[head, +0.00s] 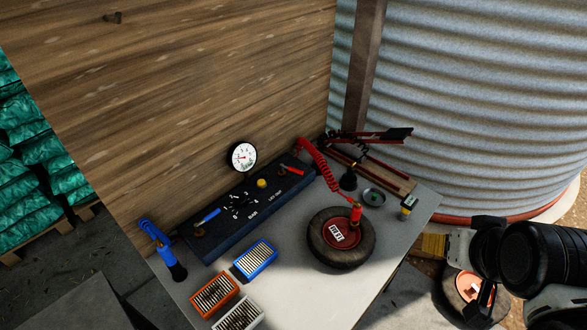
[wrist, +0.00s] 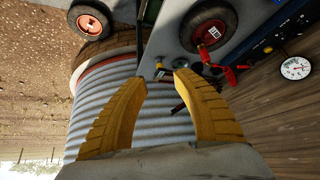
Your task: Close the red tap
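The red tap (head: 291,170) is a short red lever near the right end of the dark panel (head: 232,216), below the wooden wall. Its lever lies slanted, roughly along the panel's length. I cannot make it out for sure in the wrist view. My gripper (wrist: 158,77) is open and empty, its two yellow fingers well apart. In the head view a yellow finger of my gripper (head: 434,244) shows at the right, beyond the bench's right edge and far from the tap.
The bench (head: 387,222) holds a wheel (head: 341,238) with a red coiled hose (head: 318,163) near the tap. A blue-handled tap (head: 207,216), gauge (head: 243,156), blue box (head: 255,260) and orange box (head: 214,294) are further left. A corrugated tank (head: 470,100) stands behind.

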